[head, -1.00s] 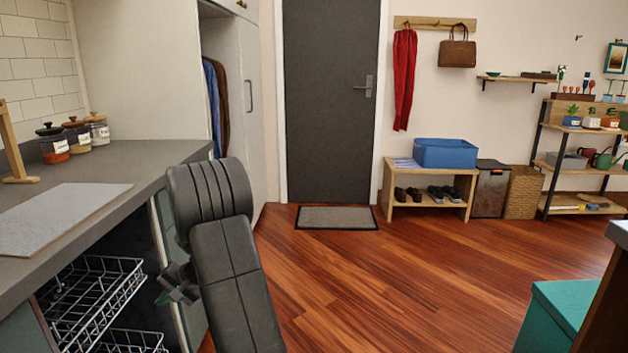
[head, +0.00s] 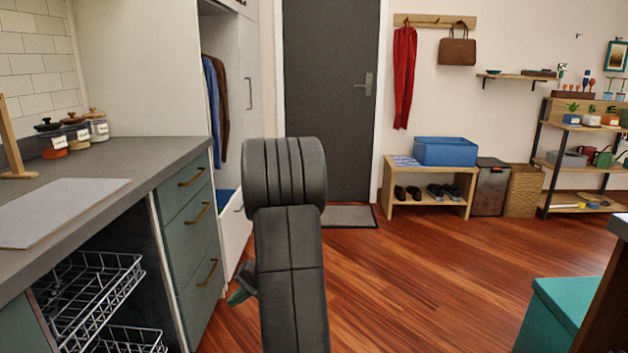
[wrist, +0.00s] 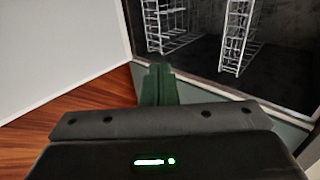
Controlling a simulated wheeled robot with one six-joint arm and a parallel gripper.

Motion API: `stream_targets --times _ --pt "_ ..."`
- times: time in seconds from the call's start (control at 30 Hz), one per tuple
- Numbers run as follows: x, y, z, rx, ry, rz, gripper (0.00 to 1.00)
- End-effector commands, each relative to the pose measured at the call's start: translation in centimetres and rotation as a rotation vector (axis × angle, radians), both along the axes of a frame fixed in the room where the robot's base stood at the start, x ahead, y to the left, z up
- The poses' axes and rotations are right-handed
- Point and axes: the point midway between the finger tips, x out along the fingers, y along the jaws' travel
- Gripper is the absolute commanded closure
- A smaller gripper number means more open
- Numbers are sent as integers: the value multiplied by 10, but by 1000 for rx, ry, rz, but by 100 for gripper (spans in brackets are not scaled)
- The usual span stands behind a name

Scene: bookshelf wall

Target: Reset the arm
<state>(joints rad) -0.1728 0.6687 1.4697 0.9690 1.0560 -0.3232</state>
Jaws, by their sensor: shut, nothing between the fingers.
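My arm rises in the lower middle of the head view, bent at a thick dark grey joint, in front of the door and drawers. My gripper (head: 240,297) shows only in part at the arm's lower left, with a green fingertip low beside the drawers. In the wrist view my gripper (wrist: 158,84) has its green fingers together with nothing between them. It points toward the open dishwasher, whose wire racks (wrist: 238,35) stand beyond the fingers.
The open dishwasher's wire racks (head: 92,290) stick out under the grey counter (head: 120,160) at left. Jars stand on the counter. A teal box (head: 570,310) is at lower right. The wooden floor (head: 430,270) is clear toward the shoe bench (head: 430,205).

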Motion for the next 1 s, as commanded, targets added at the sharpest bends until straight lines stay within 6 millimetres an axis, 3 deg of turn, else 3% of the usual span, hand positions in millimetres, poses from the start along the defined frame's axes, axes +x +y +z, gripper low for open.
stream_targets --times 0.3,0.5,1.0 --pt "-2 -64 0 0 0 -4 100" --pt "-3 -89 0 0 0 -3 100" --pt "-3 -98 0 0 0 0 100"
